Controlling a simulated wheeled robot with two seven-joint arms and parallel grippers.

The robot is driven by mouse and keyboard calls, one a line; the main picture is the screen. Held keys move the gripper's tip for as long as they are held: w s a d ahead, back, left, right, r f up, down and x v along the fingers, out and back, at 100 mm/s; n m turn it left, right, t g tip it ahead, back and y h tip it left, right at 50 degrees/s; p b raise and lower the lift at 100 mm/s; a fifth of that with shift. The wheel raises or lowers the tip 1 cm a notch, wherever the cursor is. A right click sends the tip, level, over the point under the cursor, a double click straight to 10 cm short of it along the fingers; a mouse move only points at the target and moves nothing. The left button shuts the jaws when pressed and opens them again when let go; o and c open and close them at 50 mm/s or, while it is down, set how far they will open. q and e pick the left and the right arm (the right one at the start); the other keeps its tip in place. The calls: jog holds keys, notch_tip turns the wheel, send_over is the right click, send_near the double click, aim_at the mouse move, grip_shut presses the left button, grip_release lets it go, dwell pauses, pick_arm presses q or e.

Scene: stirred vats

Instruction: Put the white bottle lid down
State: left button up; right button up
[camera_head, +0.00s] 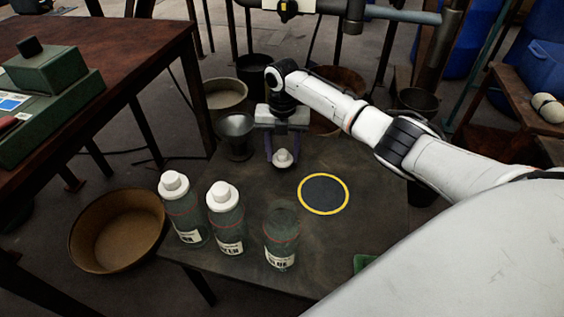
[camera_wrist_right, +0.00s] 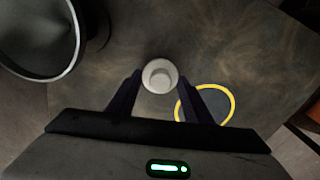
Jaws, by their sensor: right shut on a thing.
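The white bottle lid (camera_head: 283,159) is between the fingers of my right gripper (camera_head: 282,153), over the dark table (camera_head: 375,215). In the right wrist view the lid (camera_wrist_right: 159,76) sits between the two dark fingertips. I cannot tell whether it touches the table. A clear bottle (camera_head: 281,238) without a lid stands at the table's front. Two similar bottles, one at the left (camera_head: 184,212) and one in the middle (camera_head: 225,220), wear white lids. A dark round spot with a yellow ring (camera_head: 323,194) lies right of the gripper. My left gripper is not in view.
A grey metal funnel-like vessel (camera_head: 236,135) stands just left of my right gripper, also large in the right wrist view (camera_wrist_right: 40,40). A brown bowl (camera_head: 117,230) is off the table at the left. A green object (camera_head: 363,263) lies at the front right edge. The yellow-ringed spot is clear.

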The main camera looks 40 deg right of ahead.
aim_at(282, 153)
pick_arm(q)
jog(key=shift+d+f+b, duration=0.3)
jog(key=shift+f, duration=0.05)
pick_arm(e)
jog(key=shift+f, duration=1.5)
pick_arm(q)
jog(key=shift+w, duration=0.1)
pick_arm(e)
jog(key=shift+f, duration=0.15)
jog(key=o, duration=1)
pick_arm(q)
jog(key=p, duration=0.1)
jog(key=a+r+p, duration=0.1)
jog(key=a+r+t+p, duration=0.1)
jog(key=p, duration=0.1)
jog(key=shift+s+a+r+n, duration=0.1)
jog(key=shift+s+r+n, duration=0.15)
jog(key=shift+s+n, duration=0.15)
pick_arm(e)
notch_tip(282, 153, up, 12)
jog(key=shift+r, duration=0.2)
